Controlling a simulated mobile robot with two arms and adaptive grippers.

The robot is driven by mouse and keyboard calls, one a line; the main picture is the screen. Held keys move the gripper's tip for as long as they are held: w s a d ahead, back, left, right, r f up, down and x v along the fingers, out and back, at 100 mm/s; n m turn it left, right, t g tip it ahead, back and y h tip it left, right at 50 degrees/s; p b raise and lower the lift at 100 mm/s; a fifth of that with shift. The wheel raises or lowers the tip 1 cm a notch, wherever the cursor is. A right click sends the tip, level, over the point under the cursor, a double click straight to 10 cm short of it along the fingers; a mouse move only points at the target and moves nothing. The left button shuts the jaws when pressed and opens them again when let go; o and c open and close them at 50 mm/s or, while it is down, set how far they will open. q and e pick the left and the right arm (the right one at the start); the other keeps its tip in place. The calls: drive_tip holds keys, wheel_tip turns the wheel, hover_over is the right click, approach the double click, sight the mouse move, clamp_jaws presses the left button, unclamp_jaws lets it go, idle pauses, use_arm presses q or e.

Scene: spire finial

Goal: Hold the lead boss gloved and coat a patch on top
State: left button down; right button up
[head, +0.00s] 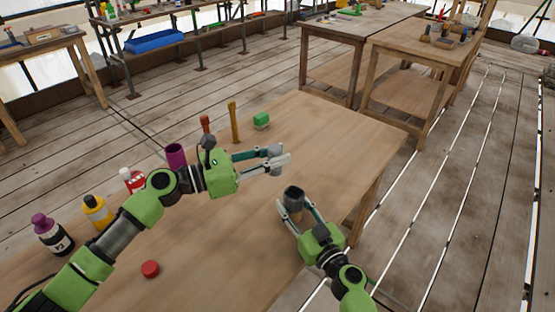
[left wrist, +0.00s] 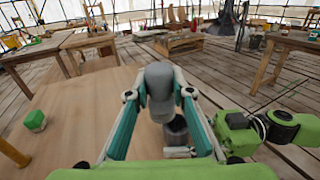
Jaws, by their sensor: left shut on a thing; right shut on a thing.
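My left gripper (head: 280,162) is shut on a light grey rounded piece (left wrist: 160,85), held above the wooden workbench (head: 340,130). My right gripper (head: 298,212) is shut on a dark grey cylinder (head: 294,194) with a darker top, held upright near the bench's right edge. In the left wrist view the dark cylinder (left wrist: 177,134) shows below and beyond the light grey piece; I cannot tell whether they touch. The cylinder looks like the lead boss. No coated patch can be made out. A purple bottle (head: 50,232), a yellow bottle (head: 97,212) and a white-and-red bottle (head: 131,180) stand at the left.
A purple cup (head: 176,156), a red-handled tool (head: 205,125), a yellow stick (head: 234,122) and a green block (head: 261,121) are along the bench's far side. A red cap (head: 150,269) lies at the front. The bench's right part is clear. Other tables stand behind.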

drive_tip(key=o, duration=1.3)
drive_tip(key=shift+s, duration=0.1)
drive_tip(key=v, duration=1.1)
drive_tip(key=shift+s+d, duration=0.25)
drive_tip(key=shift+s, duration=0.1)
drive_tip(key=shift+s+f, duration=0.1)
